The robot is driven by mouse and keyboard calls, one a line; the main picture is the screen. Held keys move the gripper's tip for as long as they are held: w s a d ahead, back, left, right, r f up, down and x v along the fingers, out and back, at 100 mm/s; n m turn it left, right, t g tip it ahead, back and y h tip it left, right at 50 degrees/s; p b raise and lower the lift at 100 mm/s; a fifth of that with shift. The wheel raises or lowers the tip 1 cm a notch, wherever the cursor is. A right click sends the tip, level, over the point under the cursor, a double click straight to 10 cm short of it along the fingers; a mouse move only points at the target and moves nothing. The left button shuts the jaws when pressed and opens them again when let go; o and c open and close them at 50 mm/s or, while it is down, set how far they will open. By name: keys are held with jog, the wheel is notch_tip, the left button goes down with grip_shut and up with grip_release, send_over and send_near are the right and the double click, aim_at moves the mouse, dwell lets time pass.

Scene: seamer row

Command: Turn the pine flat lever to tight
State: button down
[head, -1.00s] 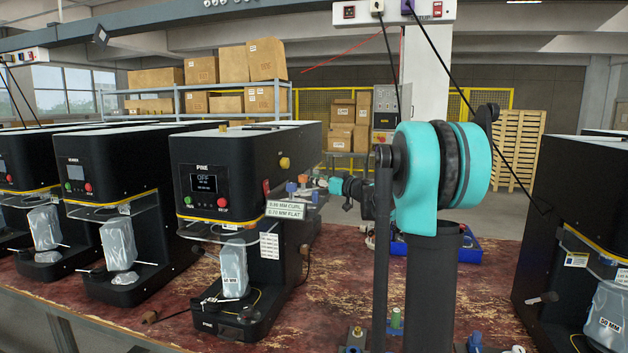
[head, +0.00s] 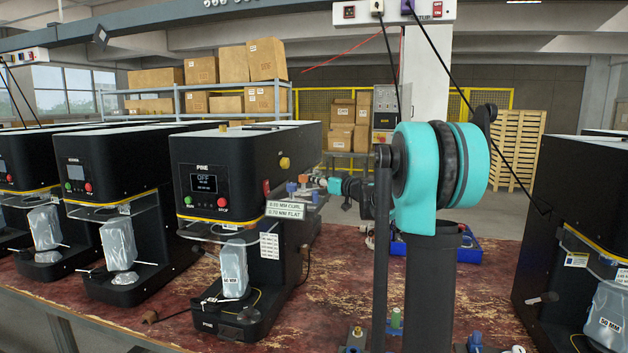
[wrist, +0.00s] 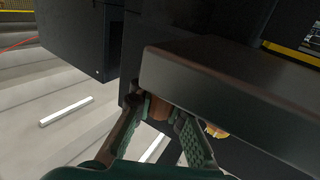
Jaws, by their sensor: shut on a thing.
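The pine machine (head: 245,165) is the black seamer in the middle of the head view, with a lit screen and white plates reading curl and flat (head: 285,211) on its side. Small blue and orange parts (head: 303,181) sit above the plates. My gripper (head: 322,183) reaches them from the right and is small there. In the wrist view my gripper (wrist: 165,115) has its fingers closed around a brown handle (wrist: 158,110), partly hidden under a dark overhanging block (wrist: 220,95). I take it for the flat lever, but its label is not visible there.
A yellow knob (wrist: 215,130) sits just right of my fingers. More black seamers (head: 105,185) stand to the left, and another (head: 585,230) stands at the right. A blue tray (head: 470,250) lies behind my arm. The red worn bench (head: 345,290) is partly clear.

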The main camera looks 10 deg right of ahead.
jog(key=shift+s+d+m+t+h, duration=0.5)
jog(key=shift+m+h, duration=0.5)
jog(key=shift+h, duration=0.45)
jog(key=shift+s+d+m+t+h, duration=0.25)
jog(key=shift+s+m+t+h, duration=0.3)
jog(key=shift+m+h, duration=0.65)
jog(key=shift+s+d+m+t+h, duration=0.4)
jog(key=shift+m+t+h, duration=0.35)
jog(key=shift+h, duration=0.9)
jog(key=c, duration=1.6)
grip_release()
jog(key=s, duration=0.4)
jog(key=s+d, duration=0.1)
jog(key=s, duration=0.7)
jog(key=shift+d, duration=0.25)
